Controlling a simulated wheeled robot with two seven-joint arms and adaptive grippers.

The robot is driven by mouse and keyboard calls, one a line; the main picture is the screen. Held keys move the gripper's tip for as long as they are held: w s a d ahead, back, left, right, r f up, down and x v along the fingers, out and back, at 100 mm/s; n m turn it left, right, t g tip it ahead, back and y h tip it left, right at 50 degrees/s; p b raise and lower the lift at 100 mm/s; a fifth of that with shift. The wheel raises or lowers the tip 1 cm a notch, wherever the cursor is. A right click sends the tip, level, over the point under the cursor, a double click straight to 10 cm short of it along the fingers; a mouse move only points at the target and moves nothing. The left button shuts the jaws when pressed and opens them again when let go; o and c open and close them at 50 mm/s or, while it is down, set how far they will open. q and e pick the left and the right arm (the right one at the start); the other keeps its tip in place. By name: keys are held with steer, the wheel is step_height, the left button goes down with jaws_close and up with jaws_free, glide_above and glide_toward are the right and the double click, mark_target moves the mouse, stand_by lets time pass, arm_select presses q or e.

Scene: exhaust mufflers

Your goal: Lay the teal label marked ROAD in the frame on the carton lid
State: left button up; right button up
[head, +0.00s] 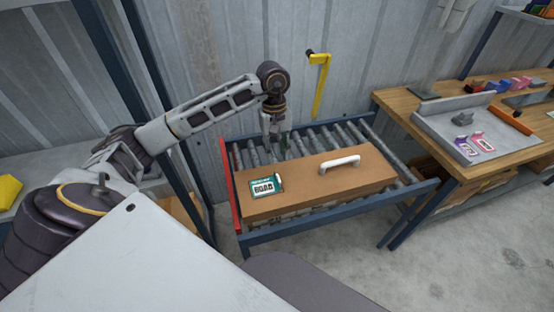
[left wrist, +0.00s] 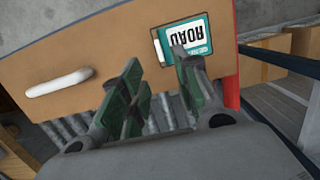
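The teal label marked ROAD (head: 262,188) lies flat on the left part of the brown carton lid (head: 310,190). It also shows in the left wrist view (left wrist: 188,42), upside down. A thin pale edge of the frame (left wrist: 157,47) shows along one side of the label; the rest of the frame is hard to make out, so I cannot tell if the label sits fully inside. My left gripper (head: 274,146) is beyond the lid's back edge in the head view, clear of the label. In the left wrist view its green-padded fingers (left wrist: 158,68) are apart with nothing between them. My right gripper is out of view.
The carton rests on a roller conveyor (head: 350,135) with a blue rail and red end. A white handle (head: 341,162) stands up from the lid. The workbench at right holds a grey tray (head: 440,124) with purple (head: 465,150) and pink (head: 483,142) labels. A yellow bracket (head: 320,85) hangs behind.

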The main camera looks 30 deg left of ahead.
arm_select(q)
steer(key=shift+w+a+r, duration=0.1)
steer(key=shift+a+r, duration=0.05)
steer(key=shift+r, duration=0.8)
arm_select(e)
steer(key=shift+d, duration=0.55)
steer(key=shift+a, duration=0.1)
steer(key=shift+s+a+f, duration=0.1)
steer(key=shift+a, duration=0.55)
